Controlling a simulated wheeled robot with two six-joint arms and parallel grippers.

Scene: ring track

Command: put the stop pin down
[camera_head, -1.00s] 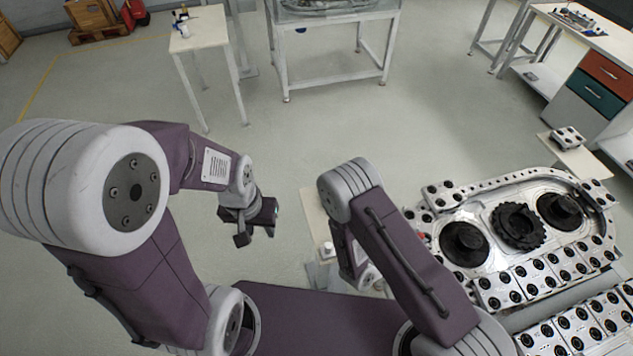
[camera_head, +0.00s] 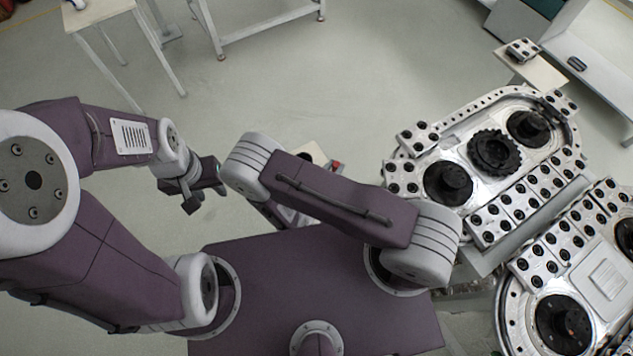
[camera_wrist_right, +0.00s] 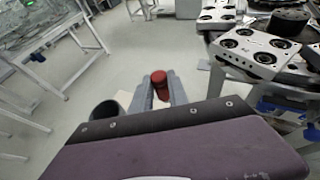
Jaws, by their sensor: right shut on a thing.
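The red stop pin (camera_wrist_right: 160,84) is between the two grey fingers of my right gripper (camera_wrist_right: 159,80), which is shut on it, in the right wrist view. A small red part, seemingly the pin, shows past my right forearm in the head view (camera_head: 336,166). My forearm hides most of the right gripper there. A small pale stand (camera_head: 316,152) is just behind it. I cannot tell whether the pin touches the stand. My left gripper (camera_head: 206,196) is empty over the floor at left, its fingers apart.
A dark round container (camera_wrist_right: 105,110) is left of the pin in the right wrist view. The metal ring track (camera_head: 465,128) with black round hubs fills the right side. A white table (camera_head: 100,10) is at the back left. Open floor lies between.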

